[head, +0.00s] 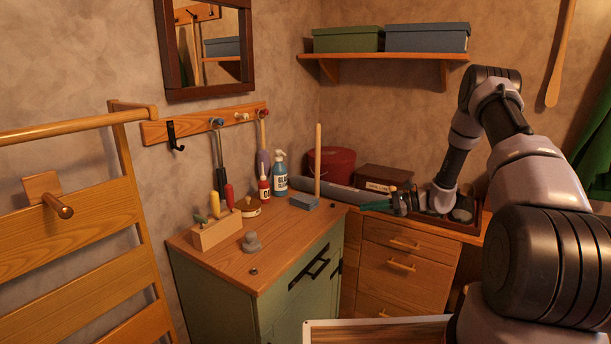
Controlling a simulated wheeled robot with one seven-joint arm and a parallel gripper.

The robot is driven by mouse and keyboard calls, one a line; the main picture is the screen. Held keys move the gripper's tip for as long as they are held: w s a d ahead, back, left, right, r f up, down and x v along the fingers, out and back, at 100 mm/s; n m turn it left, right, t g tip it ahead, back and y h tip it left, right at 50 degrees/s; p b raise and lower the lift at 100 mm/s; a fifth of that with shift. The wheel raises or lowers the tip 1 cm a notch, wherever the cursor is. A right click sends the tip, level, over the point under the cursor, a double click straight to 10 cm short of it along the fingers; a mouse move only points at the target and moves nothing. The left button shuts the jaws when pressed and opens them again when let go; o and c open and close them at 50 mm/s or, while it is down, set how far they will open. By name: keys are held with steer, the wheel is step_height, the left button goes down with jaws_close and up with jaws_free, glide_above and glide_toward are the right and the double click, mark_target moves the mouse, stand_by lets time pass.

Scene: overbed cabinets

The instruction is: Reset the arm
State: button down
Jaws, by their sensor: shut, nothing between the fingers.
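My arm comes in from the right side of the head view, rises to a bent elbow near the back wall and drops down again. My gripper (368,206) is at its end, pointing left, in front of the back counter and near the right edge of the green cabinet's top. Its slim fingers look shut and hold nothing. Whether it touches the counter or the grey roll behind it, I cannot tell.
A red bucket (332,166), brown box (384,178) and tray (470,228) stand behind. A shelf (390,56) hangs above.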

steer(key=s+a+r+n+g+h, duration=0.1)
steer(key=s+r+n+h, duration=0.4)
steer(key=r, duration=0.7)
steer(key=s+a+r+n+g+h, duration=0.1)
steer(key=s+a+r+n+g, duration=0.1)
steer(key=s+r, duration=0.75)
steer(key=s+d+r+n+t+h, duration=0.2)
steer(key=s+r+n+t+h, duration=0.1)
steer(key=s+r, duration=0.5)
steer(key=s+d+r+n+t+h, duration=0.2)
steer(key=s+r, duration=0.6)
steer(key=s, duration=0.4)
steer(key=shift+s+d+n+t+h, duration=0.4)
steer(key=shift+d+t+h, duration=0.25)
steer(key=shift+t+h, duration=0.35)
steer(key=shift+r, duration=0.1)
